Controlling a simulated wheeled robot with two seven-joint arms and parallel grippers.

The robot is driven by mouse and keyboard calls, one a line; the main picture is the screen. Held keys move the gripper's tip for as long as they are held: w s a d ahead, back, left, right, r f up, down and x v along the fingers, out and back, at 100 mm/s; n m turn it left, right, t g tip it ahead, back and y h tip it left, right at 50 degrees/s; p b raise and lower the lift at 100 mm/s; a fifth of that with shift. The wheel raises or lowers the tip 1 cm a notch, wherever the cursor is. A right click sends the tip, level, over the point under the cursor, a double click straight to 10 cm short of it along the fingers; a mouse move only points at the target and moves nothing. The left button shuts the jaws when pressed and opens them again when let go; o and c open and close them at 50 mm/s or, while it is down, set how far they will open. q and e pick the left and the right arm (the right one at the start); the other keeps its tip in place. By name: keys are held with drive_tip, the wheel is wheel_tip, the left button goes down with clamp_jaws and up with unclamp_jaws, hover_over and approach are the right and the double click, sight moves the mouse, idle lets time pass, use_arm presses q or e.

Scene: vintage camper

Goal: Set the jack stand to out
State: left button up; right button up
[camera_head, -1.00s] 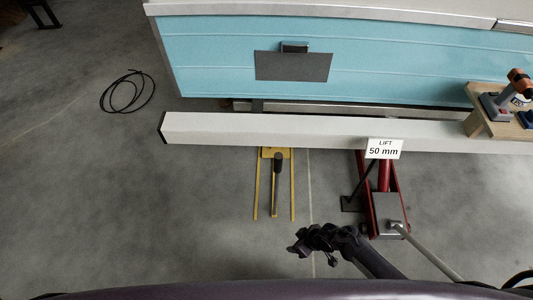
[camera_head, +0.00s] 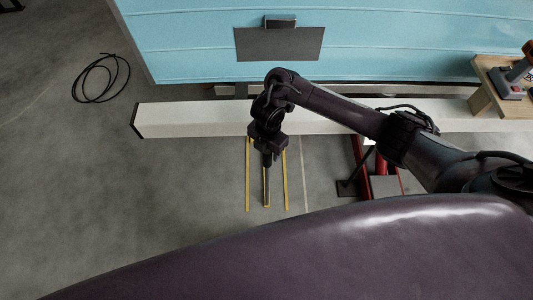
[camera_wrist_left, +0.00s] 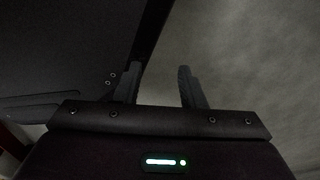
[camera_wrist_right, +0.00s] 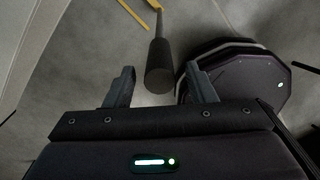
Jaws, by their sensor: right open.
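The jack stand shows as yellow bars (camera_head: 248,180) on the floor below the white beam. Its lever (camera_head: 266,190) lies between the two outer bars. My right gripper (camera_head: 267,158) is over the beam end of the lever and hides part of it. In the right wrist view, the lever's black grip (camera_wrist_right: 158,65) points toward my open right gripper (camera_wrist_right: 160,85) and lines up with the gap between the fingers. I cannot tell if they touch it. My left gripper (camera_wrist_left: 160,82) is open and empty in the left wrist view.
The white beam (camera_head: 190,118) runs along the blue camper (camera_head: 190,50). A red jack (camera_head: 382,186) stands to the right, partly behind my right arm. A wooden shelf (camera_head: 485,100) with tools is at far right. A black cable (camera_head: 100,78) lies on clear floor at left.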

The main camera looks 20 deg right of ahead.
use_arm(q)
drive_tip(key=shift+w+d+r, duration=0.1)
drive_tip(key=shift+w+d, duration=0.15)
drive_tip(key=shift+w, duration=0.8)
use_arm(e)
drive_tip(key=shift+f, duration=1.6)
drive_tip(key=shift+c, duration=0.4)
clamp_jaws()
